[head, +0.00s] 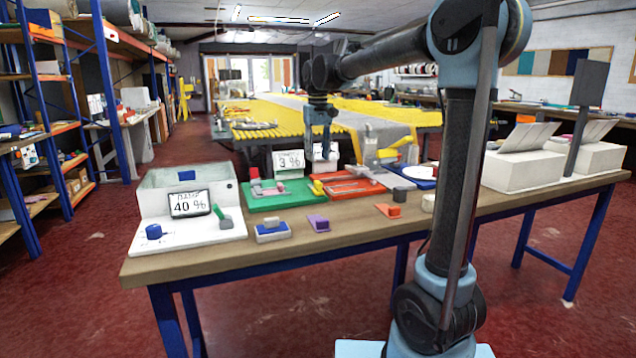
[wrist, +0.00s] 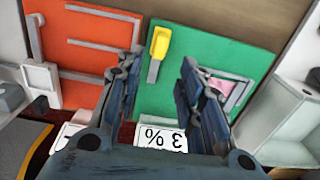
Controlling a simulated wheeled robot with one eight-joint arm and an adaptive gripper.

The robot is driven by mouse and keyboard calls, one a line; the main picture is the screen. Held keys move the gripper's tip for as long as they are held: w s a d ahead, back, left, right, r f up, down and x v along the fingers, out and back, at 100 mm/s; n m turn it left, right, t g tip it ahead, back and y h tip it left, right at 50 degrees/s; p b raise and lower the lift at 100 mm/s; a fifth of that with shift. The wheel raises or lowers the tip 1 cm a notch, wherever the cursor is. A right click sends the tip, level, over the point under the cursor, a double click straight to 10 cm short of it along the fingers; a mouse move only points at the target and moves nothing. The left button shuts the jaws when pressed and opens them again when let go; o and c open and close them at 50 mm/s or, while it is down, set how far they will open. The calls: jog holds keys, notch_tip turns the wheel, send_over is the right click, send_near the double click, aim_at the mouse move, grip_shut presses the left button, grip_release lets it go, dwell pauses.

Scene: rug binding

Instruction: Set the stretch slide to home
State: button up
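A green board (head: 275,196) lies on the bench, with a white display (head: 289,160) reading 3 % behind it. A yellow handle (head: 318,187) with a grey stem sits at its right edge; it also shows in the wrist view (wrist: 160,42). A pink piece in a grey frame (wrist: 217,88) lies on the green board (wrist: 195,50). I cannot read which part is marked as the stretch slide. My gripper (wrist: 162,64) is open and empty above the board, pointing down. The yellow handle appears between its fingers in the wrist view, with no visible contact.
A red board (head: 352,187) with grey rails adjoins on the right. A white unit (head: 200,232) with a 40 % display, blue knob and green lever stands at left. Small blue, purple (head: 318,223) and orange (head: 388,210) blocks line the bench front. White boxes stand at far right.

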aim_at(318, 181)
notch_tip(318, 181, down, 10)
dwell(0.5)
grip_shut()
